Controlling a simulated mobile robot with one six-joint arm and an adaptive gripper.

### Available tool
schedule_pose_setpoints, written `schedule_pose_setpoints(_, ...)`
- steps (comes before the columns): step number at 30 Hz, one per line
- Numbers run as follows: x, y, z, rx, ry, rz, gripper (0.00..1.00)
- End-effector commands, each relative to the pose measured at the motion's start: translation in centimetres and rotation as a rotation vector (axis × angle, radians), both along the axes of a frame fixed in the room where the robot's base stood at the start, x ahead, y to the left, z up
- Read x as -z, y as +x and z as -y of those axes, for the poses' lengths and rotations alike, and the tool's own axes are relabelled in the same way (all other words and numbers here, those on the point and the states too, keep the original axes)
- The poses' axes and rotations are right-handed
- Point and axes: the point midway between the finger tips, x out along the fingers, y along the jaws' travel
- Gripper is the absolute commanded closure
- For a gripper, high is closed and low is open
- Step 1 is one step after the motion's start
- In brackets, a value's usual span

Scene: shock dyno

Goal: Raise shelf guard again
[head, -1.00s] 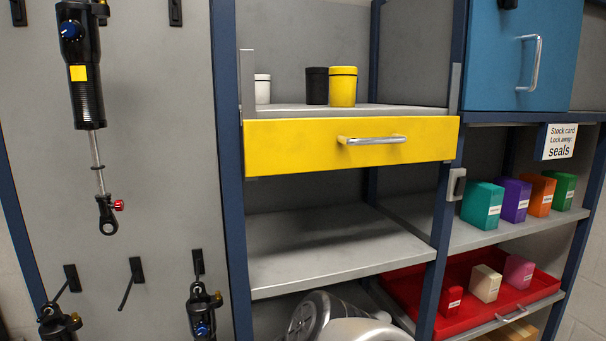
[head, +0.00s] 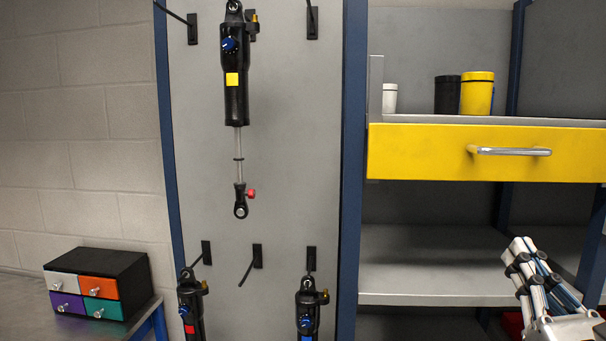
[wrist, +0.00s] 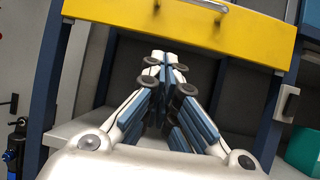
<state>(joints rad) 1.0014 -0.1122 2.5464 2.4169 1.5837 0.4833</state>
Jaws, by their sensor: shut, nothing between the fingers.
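The yellow shelf guard (head: 420,153) is a long panel with a silver bar handle (head: 510,151). It sits level across the shelf front, its top edge near the shelf surface, below the canisters. My gripper (head: 520,247) is below the guard, at the lower right of the head view, with its fingers pointing up. The fingers are together and empty, apart from the handle. In the wrist view my gripper (wrist: 167,62) shows just under the yellow guard (wrist: 130,22); part of the handle (wrist: 207,4) shows at the top edge.
White (head: 390,98), black (head: 447,95) and yellow (head: 477,93) canisters stand on the shelf behind the guard. A grey shelf (head: 430,285) lies lower down. Left are a panel with hanging shock absorbers (head: 236,85) and a small drawer box (head: 97,282). A latch (wrist: 287,103) is on the right post.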

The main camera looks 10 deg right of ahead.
Motion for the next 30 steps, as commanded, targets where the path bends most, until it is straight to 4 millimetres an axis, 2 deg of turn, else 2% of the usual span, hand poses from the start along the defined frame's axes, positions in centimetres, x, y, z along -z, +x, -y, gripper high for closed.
schedule_pose_setpoints(1, -0.2, -0.9, 1.0, 0.037, 0.01, 0.025, 1.0)
schedule_pose_setpoints(5, -0.7, -2.0, 2.3, 0.083, 0.021, 0.061, 1.0)
schedule_pose_setpoints(17, -1.0, -1.9, 2.4, 0.085, 0.022, 0.065, 1.0)
schedule_pose_setpoints(23, -2.4, 0.3, 2.7, 0.081, 0.021, 0.064, 1.0)
schedule_pose_setpoints(30, -5.1, 4.5, 3.7, 0.08, 0.02, 0.065, 1.0)
